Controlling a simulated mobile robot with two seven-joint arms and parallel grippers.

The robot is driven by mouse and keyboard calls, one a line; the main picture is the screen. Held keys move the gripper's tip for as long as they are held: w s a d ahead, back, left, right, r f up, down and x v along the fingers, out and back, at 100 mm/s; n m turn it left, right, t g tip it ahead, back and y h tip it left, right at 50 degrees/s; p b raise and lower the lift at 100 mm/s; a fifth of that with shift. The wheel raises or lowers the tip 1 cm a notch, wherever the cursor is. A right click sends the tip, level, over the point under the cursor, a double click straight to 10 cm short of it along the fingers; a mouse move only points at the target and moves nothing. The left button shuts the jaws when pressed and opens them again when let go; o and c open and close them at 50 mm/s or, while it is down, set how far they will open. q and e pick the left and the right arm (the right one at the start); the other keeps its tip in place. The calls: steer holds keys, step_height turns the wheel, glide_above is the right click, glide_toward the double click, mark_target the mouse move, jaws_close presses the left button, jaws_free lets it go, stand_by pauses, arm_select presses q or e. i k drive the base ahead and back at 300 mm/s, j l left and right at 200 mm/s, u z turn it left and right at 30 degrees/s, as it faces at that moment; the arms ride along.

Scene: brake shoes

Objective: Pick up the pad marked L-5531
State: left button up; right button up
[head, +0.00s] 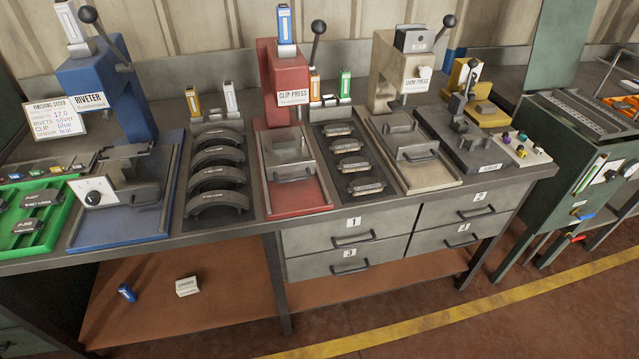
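Several dark flat pads (45,197) lie in a green tray (14,240) at the far left of the bench, each with small pale lettering. Several more flat dark pieces (347,146) with pale markings lie in a row in a dark tray (318,130) between the red and cream presses. The lettering is too small to read, so I cannot tell which piece is marked L-5531. Neither of my grippers shows in the head view.
A blue riveter (92,85), a red clip press (280,75) and a cream press (396,70) stand on the bench. Curved shoes (217,176) fill a tray beside the riveter. Numbered drawers (350,232) are shut below. A lower shelf (230,280) holds a small blue item and a white box.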

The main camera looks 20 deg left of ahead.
mark_target(358, 186)
steer(key=i+l+u, duration=0.15)
steer(key=u, duration=0.25)
steer(key=i+l+u, duration=0.5)
steer(key=u, duration=0.35)
steer(key=i+l+u, duration=0.1)
steer(key=l+u, duration=0.3)
